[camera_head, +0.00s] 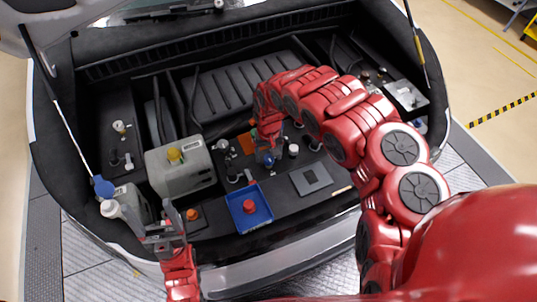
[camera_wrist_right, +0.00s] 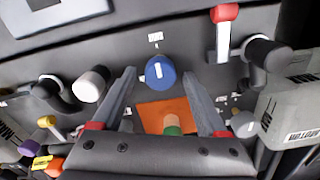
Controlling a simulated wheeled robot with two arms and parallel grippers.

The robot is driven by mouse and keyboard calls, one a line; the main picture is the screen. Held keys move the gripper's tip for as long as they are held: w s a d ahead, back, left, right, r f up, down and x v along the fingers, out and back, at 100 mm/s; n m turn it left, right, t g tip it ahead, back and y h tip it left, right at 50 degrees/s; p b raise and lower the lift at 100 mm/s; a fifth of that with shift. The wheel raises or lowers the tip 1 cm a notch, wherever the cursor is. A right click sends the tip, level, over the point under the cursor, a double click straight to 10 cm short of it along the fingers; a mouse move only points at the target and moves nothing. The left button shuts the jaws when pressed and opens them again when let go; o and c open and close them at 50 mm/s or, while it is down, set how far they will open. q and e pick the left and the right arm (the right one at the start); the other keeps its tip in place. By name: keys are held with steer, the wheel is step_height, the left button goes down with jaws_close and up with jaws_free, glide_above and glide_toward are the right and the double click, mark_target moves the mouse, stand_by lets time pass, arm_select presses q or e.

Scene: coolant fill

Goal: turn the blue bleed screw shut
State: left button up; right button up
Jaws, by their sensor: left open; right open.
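The blue bleed screw (camera_wrist_right: 160,71) shows in the right wrist view as a round blue knob with a pale slot mark running nearly straight up and down. In the head view the screw (camera_head: 268,161) is a small blue spot just below my right gripper (camera_head: 268,151). In the right wrist view the fingers of my right gripper (camera_wrist_right: 159,74) are spread, with one tip on each side of the screw; I cannot tell whether they touch it. My left gripper (camera_head: 166,222) is open and empty at the front left of the bay, away from the screw.
A blue tray (camera_head: 262,221) holds a red cap (camera_head: 249,206). A grey reservoir (camera_head: 183,177) with a yellow cap stands left of it. A red-tipped lever (camera_wrist_right: 223,38), a white-capped fitting (camera_wrist_right: 90,84) and an orange patch (camera_wrist_right: 150,112) surround the screw. A grey plate (camera_head: 311,179) lies to the right.

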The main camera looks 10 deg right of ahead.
mark_target(269, 156)
steer(key=shift+r, duration=0.1)
steer(key=shift+r, duration=0.3)
step_height(269, 156, up, 6)
steer(key=shift+w+d+f+p, duration=0.1)
steer(key=shift+f+p, duration=0.1)
steer(key=shift+p, duration=0.65)
step_height(269, 156, up, 11)
steer(key=p, duration=0.8)
